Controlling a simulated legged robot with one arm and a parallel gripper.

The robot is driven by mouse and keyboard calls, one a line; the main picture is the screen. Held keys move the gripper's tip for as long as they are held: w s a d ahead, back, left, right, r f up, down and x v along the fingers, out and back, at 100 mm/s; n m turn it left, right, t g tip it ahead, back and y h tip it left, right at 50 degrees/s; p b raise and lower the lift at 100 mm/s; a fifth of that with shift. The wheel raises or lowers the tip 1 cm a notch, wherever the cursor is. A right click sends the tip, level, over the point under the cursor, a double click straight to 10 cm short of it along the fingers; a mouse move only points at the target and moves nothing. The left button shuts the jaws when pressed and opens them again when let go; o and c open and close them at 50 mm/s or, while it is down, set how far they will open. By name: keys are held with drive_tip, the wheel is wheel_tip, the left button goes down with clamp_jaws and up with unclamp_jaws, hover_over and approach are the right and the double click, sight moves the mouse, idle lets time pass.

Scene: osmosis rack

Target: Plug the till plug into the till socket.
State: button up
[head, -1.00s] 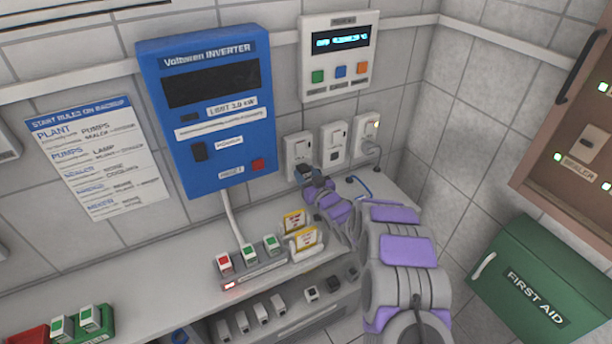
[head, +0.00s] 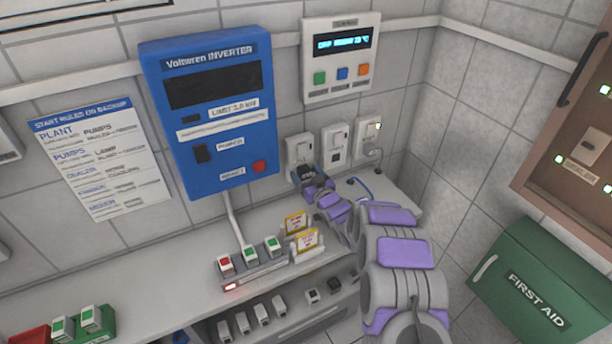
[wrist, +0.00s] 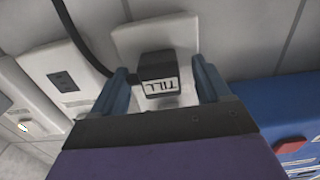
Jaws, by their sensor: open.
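The till plug (wrist: 158,73) is a small black block with a white TILL label, upside down in the wrist view. A black cable (wrist: 80,38) runs near it. It sits against the white wall socket plate (wrist: 140,34), which is the leftmost socket (head: 298,147) in the head view. I cannot tell how deep its pins are in. My gripper (wrist: 161,70) is open, with one blue finger on each side of the plug and visible gaps. In the head view my gripper (head: 304,176) covers the plug.
The middle socket (head: 335,146) is empty. The right socket (head: 367,138) has a lit light and a grey plug. The blue inverter (head: 210,110) hangs left of my gripper. The shelf (head: 150,265) below holds switches and yellow cards. A blue cable loop (head: 360,186) lies right.

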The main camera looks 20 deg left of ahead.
drive_tip(key=p+v, duration=0.3)
drive_tip(key=v, duration=1.4)
drive_tip(key=shift+d, duration=0.2)
